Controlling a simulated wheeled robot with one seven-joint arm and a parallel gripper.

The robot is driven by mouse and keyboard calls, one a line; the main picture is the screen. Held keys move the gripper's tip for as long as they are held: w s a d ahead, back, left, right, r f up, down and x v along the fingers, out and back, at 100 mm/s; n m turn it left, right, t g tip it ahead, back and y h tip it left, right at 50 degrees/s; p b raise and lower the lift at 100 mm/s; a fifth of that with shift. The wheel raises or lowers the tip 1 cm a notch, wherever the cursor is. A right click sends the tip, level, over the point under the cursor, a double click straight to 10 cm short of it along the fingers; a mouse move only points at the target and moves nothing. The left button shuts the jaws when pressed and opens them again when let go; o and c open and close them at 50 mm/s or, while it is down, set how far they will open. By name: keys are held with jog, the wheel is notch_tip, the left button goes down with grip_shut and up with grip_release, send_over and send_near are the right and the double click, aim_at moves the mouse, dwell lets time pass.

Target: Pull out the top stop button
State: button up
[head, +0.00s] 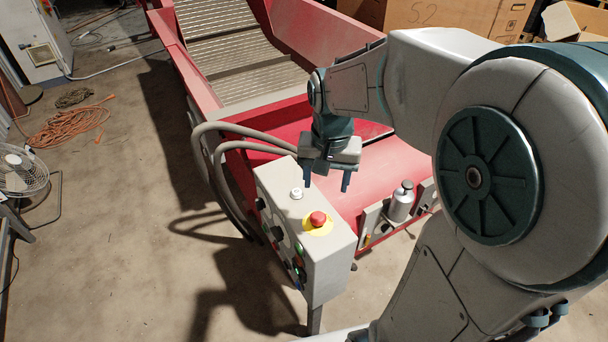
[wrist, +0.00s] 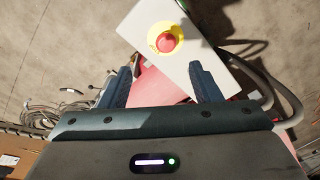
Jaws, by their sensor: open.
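The top stop button (head: 318,219) is a red mushroom button on a yellow round plate, on the top face of the grey control box (head: 330,262). In the wrist view the button (wrist: 166,42) shows beyond my fingertips, roughly between their lines. My gripper (head: 326,181) is open and empty, with its fingers pointing down. In the head view it hangs above and behind the button, apart from it. In the wrist view my gripper (wrist: 158,72) has its two blue fingers spread wide. Nothing hides the button in either view.
A small white knob (head: 296,194) sits on the box top near the button. Several coloured buttons line the box's front. Thick grey hoses (head: 222,150) loop behind it. A metal bottle (head: 401,202) stands at right by the red conveyor (head: 215,95).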

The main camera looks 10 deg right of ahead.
aim_at(318, 215)
jog(key=shift+m+g, duration=0.3)
jog(key=shift+m, duration=0.3)
jog(key=w+f, duration=0.1)
jog(key=f, duration=0.4)
jog(key=w+f+b, duration=0.1)
jog(key=f, duration=0.5)
jog(key=w+f+b, duration=0.1)
jog(key=f, duration=0.4)
jog(key=shift+w+a+f, duration=0.15)
jog(key=shift+w+f, duration=0.1)
jog(key=shift+f, duration=0.1)
